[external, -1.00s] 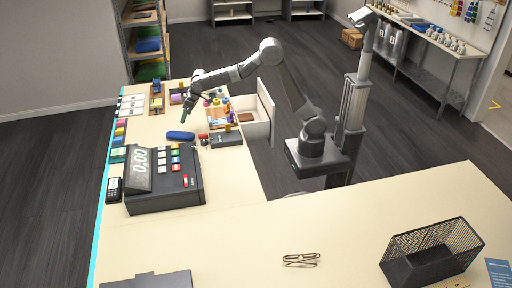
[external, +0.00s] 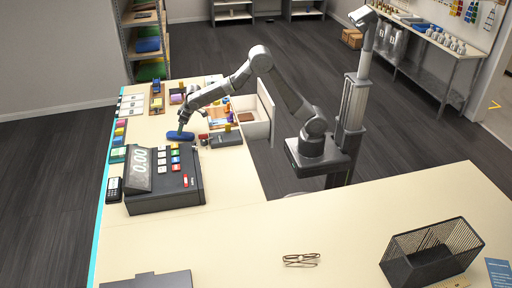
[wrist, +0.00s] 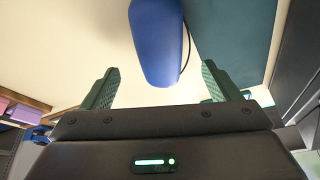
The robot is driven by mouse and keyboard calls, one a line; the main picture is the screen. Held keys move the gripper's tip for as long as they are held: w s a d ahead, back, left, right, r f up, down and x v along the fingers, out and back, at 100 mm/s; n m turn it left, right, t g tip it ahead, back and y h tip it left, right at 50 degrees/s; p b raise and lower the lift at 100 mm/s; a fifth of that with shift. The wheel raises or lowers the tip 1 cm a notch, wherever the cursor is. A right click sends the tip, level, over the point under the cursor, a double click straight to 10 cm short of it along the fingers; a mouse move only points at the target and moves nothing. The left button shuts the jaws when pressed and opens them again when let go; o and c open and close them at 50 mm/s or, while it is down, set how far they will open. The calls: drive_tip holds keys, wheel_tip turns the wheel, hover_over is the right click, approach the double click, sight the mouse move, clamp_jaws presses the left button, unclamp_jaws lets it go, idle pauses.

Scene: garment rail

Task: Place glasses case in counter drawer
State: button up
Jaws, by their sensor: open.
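The blue glasses case (external: 180,135) lies on the counter just behind the cash register. It also shows in the wrist view (wrist: 158,40), with its near end between the two green fingers. My gripper (external: 183,127) is over the case with its fingers apart; the wrist view shows the gripper (wrist: 160,88) open, with a gap on both sides of the case. The counter drawer (external: 256,128) is pulled out at the counter's right edge. A brown item (external: 246,117) lies inside it.
The cash register (external: 165,180) stands close in front of the case. Glasses (external: 301,260) and a black mesh basket (external: 432,252) are on the near counter.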

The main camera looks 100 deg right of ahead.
drive_tip(key=shift+p+x, duration=0.95)
drive_tip(key=shift+x, duration=1.8)
drive_tip(key=c, duration=1.2)
wheel_tip(320, 180, up, 10)
drive_tip(key=a+b, duration=0.1)
drive_tip(key=b, duration=0.1)
drive_tip(key=s+a+r+n, duration=0.1)
drive_tip(key=s+a+r, duration=0.2)
drive_tip(key=s+a, duration=0.1)
drive_tip(key=s+a+r+n+y, duration=0.1)
drive_tip(key=s+a+r+n, duration=0.1)
drive_tip(key=s+a, duration=0.3)
drive_tip(key=s+a+r+n, duration=0.1)
drive_tip(key=s+a+r, duration=0.2)
drive_tip(key=s+a, duration=0.2)
drive_tip(key=shift+s+a+r+t+y, duration=0.1)
drive_tip(key=shift+a+r+t+y, duration=0.1)
drive_tip(key=shift+a, duration=0.5)
drive_tip(key=shift+s+a+r+t+y, duration=0.1)
drive_tip(key=shift+a+r+y, duration=0.1)
drive_tip(key=shift+a, duration=0.5)
drive_tip(key=shift+w, duration=0.1)
